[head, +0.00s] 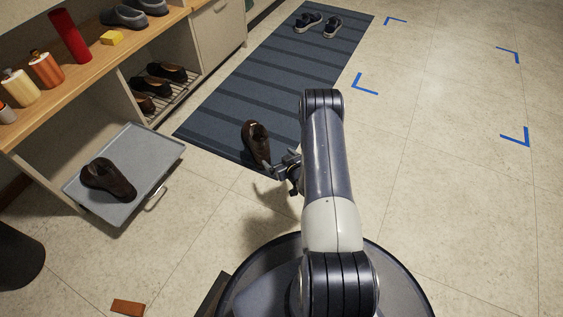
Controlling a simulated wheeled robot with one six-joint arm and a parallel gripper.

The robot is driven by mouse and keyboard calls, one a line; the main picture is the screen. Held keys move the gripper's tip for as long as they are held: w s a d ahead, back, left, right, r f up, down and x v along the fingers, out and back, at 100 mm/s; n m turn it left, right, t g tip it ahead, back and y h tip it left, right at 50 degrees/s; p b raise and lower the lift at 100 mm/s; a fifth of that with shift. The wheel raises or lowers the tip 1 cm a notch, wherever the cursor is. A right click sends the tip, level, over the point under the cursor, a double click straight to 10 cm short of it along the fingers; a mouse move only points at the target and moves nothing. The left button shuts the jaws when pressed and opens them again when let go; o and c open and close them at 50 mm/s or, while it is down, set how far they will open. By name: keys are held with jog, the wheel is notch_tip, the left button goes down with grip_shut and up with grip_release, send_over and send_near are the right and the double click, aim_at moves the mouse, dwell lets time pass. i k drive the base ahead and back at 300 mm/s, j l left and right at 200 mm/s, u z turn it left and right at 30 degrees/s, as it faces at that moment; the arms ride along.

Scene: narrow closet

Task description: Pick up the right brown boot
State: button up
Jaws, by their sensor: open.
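One brown boot (256,142) stands on the near end of the dark blue striped mat (240,82), just left of my arm. Another brown boot (107,178) sits in the grey tray (140,139) at the left. My gripper (275,171) is open at the near end of the boot on the mat, close to the mat's front edge. I cannot tell whether the fingers touch that boot. My arm hides part of the mat's right edge.
A wooden bench (110,64) along the left holds bottles, a red cylinder (70,37) and grey shoes. Dark shoes sit on a rack (171,97) below. Sneakers (308,22) stand on the mat's far end. A brown block (128,308) lies on the floor.

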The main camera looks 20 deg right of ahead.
aim_at(98, 172)
jog(key=j+z, duration=0.3)
jog(key=j, duration=0.2)
jog(key=j+z, duration=0.35)
jog(key=j, duration=0.15)
jog(key=i+j+z, duration=0.15)
jog(key=j, duration=0.3)
